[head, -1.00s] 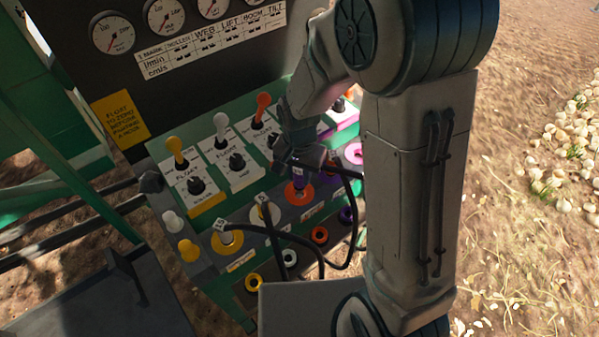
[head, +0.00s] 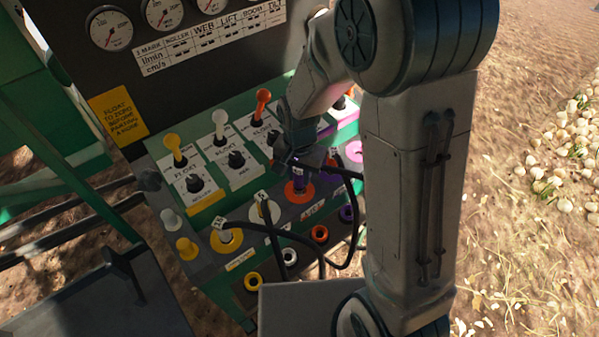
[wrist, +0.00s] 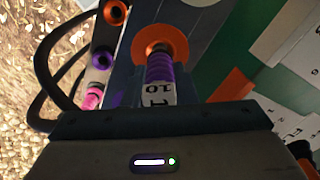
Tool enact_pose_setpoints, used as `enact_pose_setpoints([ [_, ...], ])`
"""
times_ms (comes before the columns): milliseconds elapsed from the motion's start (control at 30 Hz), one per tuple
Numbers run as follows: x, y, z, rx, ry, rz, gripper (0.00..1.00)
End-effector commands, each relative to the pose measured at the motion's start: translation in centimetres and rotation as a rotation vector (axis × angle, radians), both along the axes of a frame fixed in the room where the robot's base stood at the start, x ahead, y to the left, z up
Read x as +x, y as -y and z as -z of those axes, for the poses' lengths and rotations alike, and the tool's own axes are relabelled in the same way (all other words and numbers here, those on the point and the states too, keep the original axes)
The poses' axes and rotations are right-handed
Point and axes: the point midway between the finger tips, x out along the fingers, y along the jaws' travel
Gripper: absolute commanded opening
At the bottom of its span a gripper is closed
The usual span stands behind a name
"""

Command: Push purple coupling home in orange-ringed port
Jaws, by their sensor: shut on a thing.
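The purple coupling (wrist: 159,68) has a ribbed body and a white tag with black figures. In the wrist view it runs from my gripper (wrist: 157,108) up to the middle of the orange-ringed port (wrist: 178,38). Its far end is at or in the bore; how deep it sits is hidden. In the head view, the purple coupling (head: 297,186) stands over the orange ring (head: 306,195), below my gripper (head: 303,160). My gripper is shut on the coupling's tagged end; the arm partly covers it.
Black hoses (head: 283,234) loop in front of the panel. Couplings fill the yellow-ringed port (head: 227,243) and the white-ringed port to the left. A lower row holds several coloured sockets (head: 320,234). Levers, including a yellow-topped one (head: 174,145), stand behind.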

Motion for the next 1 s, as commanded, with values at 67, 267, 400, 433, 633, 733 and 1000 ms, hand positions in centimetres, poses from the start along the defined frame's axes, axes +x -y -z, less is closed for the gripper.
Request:
enact_pose_setpoints([
  [67, 0.0, 0.0, 0.1, 0.0, 0.0, 0.0, 0.0],
  [267, 0.0, 0.0, 0.1, 0.0, 0.0, 0.0, 0.0],
  [400, 0.0, 0.0, 0.1, 0.0, 0.0, 0.0, 0.0],
  [433, 0.0, 0.0, 0.1, 0.0, 0.0, 0.0, 0.0],
  [633, 0.0, 0.0, 0.5, 0.0, 0.0, 0.0, 0.0],
  [733, 0.0, 0.0, 0.7, 0.0, 0.0, 0.0, 0.0],
  [1000, 0.0, 0.0, 1.2, 0.0, 0.0, 0.0, 0.0],
])
